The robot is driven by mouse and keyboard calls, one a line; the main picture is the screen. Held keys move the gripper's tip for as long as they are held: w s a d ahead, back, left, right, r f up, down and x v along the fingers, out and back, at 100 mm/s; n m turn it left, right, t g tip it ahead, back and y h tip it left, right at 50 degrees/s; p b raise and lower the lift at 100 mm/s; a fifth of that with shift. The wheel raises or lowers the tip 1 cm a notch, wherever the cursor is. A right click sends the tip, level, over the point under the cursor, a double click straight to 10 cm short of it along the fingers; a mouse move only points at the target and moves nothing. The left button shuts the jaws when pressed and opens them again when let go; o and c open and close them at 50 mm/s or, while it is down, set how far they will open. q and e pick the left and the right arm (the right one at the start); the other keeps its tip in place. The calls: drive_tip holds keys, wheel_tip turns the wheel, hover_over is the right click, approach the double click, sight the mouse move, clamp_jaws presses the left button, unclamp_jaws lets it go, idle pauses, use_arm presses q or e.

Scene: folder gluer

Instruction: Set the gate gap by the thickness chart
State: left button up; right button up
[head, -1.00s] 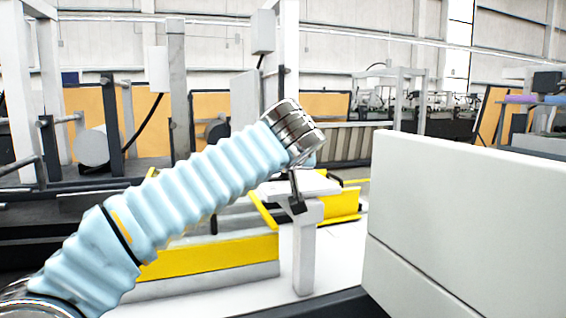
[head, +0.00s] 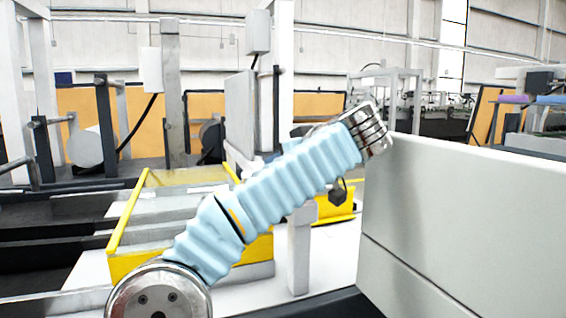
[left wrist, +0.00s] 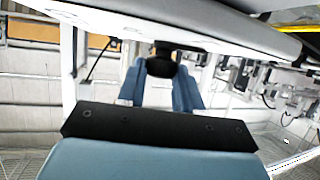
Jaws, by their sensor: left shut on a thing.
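My left arm crosses the head view from the lower left, and its metal wrist (head: 368,130) is beside the large pale panel. The left gripper's fingers are not clear in the head view. In the left wrist view the left gripper (left wrist: 162,78) has its blue fingers shut on a black knob (left wrist: 162,64) below a pale bar (left wrist: 215,28). A small dark part (head: 338,192) shows under my sleeve in the head view; I cannot tell whether it is the same knob. I cannot make out a thickness chart or read any scale. My right gripper is not in view.
A large pale panel (head: 460,220) fills the right side, close to my wrist. A yellow-edged guard (head: 180,178) and a white post (head: 299,255) stand around my arm. A white upright (head: 283,70) and a grey box (head: 258,32) are behind.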

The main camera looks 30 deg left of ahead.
use_arm(q)
drive_tip(key=shift+f, duration=0.1)
drive_tip(key=o, duration=1)
drive_tip(key=shift+o, duration=0.2)
drive_tip(key=v, duration=1.3)
drive_tip(key=shift+d+r, duration=0.25)
drive_tip(key=shift+d, duration=0.1)
drive_tip(key=shift+s, duration=0.1)
